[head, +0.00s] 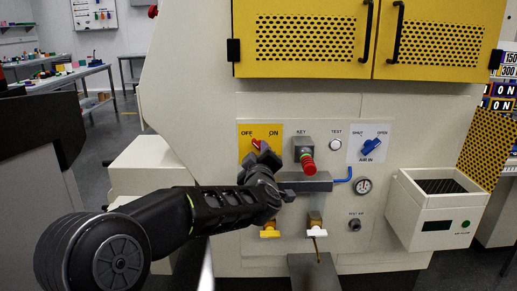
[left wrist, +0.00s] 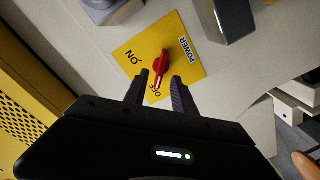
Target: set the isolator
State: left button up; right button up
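The isolator is a red rotary knob (head: 256,143) on a yellow plate (head: 273,132) marked OFF and ON. In the left wrist view the knob (left wrist: 161,64) points towards the OFF mark, and a POWER label (left wrist: 188,50) sits on the plate's other side. My left gripper (head: 263,155) is in front of the plate and hides its lower part in the head view. In the left wrist view its two fingers (left wrist: 160,77) are apart, one on each side of the knob's pointer end, with gaps visible. My right gripper is not in view.
A red-green key handle (head: 306,158) sticks out just right of the gripper. Further right are a white TEST button (head: 334,144) and a blue AIR IN knob (head: 371,146). A white box (head: 436,208) juts out at right.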

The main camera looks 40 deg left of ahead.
pick_arm(q)
jog(key=v, duration=0.4)
jog(key=shift+s+d, duration=0.15)
jog(key=shift+s, duration=0.1)
